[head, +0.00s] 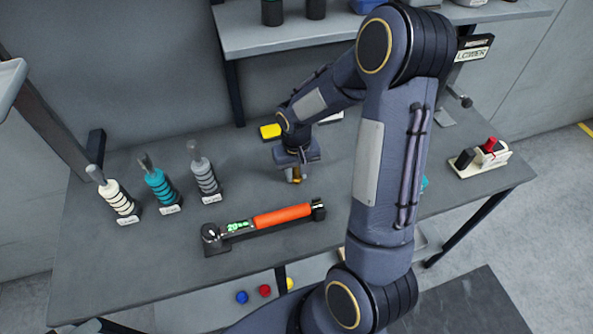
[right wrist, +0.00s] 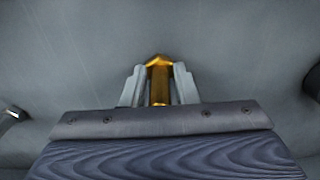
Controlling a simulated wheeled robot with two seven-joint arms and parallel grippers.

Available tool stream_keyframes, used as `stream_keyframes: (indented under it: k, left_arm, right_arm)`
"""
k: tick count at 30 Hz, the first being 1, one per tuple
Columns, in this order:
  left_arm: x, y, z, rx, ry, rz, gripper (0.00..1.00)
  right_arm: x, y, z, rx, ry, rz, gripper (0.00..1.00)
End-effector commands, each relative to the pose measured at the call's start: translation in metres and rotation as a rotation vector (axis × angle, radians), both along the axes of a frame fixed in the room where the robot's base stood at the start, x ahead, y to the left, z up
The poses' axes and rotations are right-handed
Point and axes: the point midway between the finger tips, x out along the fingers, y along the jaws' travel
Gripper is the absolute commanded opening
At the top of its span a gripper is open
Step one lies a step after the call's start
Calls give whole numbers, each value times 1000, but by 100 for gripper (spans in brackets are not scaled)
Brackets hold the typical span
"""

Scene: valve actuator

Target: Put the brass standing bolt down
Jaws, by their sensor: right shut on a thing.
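The brass standing bolt (right wrist: 159,88) is between the two fingers of my right gripper (right wrist: 159,86) in the right wrist view. The gripper is shut on it. In the head view my right gripper (head: 295,174) points down over the middle of the grey table, and a small part of the brass bolt (head: 297,179) shows at its fingertips. I cannot tell whether the bolt touches the table top. My left gripper is not in view.
A torque wrench (head: 265,223) with an orange grip lies in front of the gripper. Several ringed tools, including a teal one (head: 160,186), stand at the left. A yellow block (head: 270,131) lies behind. A red-topped device (head: 482,157) sits at the right.

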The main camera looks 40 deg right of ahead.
Motion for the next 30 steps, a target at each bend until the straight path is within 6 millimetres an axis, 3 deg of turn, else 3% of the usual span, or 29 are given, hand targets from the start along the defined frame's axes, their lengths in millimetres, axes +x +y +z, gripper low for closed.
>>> stream_keyframes:
  k: [6, 7, 11, 23, 30]
  left_arm:
    - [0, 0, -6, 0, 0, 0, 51]
    - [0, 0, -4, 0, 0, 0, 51]
    - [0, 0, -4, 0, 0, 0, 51]
    - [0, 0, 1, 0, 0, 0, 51]
    - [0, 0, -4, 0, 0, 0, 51]
  right_arm:
    - [0, 0, -5, 0, 0, 1, 3]
    - [0, 0, -3, 0, 0, 1, 31]
    - [0, 0, -3, 0, 1, 0, 48]
    - [0, 0, 5, -1, -2, 0, 48]
    - [2, 0, 50, -1, -8, -1, 48]
